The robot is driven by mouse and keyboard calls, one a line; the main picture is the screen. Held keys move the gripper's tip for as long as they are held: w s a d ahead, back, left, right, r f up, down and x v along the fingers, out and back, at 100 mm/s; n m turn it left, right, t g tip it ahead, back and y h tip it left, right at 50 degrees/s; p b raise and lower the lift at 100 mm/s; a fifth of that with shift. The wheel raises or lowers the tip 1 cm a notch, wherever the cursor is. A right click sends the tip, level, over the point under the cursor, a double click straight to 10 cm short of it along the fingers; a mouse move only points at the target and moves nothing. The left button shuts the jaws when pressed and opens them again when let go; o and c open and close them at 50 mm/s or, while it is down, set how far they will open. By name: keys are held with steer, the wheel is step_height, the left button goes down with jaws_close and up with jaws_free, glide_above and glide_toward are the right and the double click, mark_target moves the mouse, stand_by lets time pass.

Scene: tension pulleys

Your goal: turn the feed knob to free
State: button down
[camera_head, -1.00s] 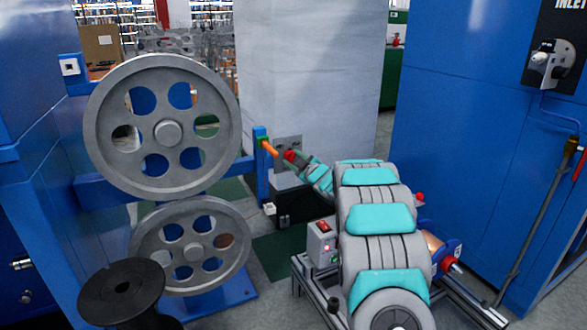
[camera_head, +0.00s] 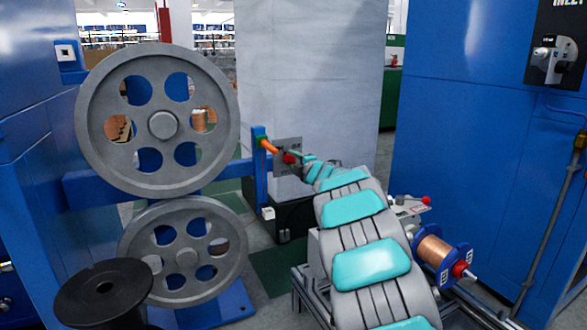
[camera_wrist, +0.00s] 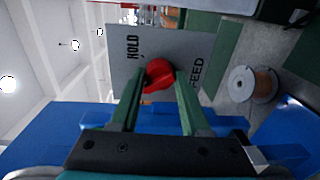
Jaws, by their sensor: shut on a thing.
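The red feed knob (camera_wrist: 158,76) sits on a grey plate (camera_wrist: 122,58) in the wrist view. The plate carries the words HOLD and FEED; I see no readable FREE mark. My gripper (camera_wrist: 159,70) has its two green fingers on either side of the knob and is shut on it. In the head view the red knob (camera_head: 289,158) shows on the plate (camera_head: 287,144) by the pale cabinet, with my gripper (camera_head: 298,158) at it. The knob's exact pointing is hard to tell.
An orange handle (camera_head: 268,146) on a blue post is close left of the plate. Two large grey pulleys (camera_head: 92,135) stand at left, with a black spool (camera_head: 75,295) in front. A copper spool (camera_head: 434,249) is right of my arm. A blue cabinet (camera_head: 455,130) stands at right.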

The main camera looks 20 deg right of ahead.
steer(key=shift+n+b, duration=0.35)
steer(key=shift+n, duration=0.05)
stand_by(0.4)
steer(key=shift+c, duration=2)
jaws_free()
steer(key=shift+s, duration=0.1)
steer(key=s, duration=0.7)
steer(key=shift+s+r, duration=0.25)
steer(key=shift+s, duration=0.05)
steer(key=shift+d, duration=0.15)
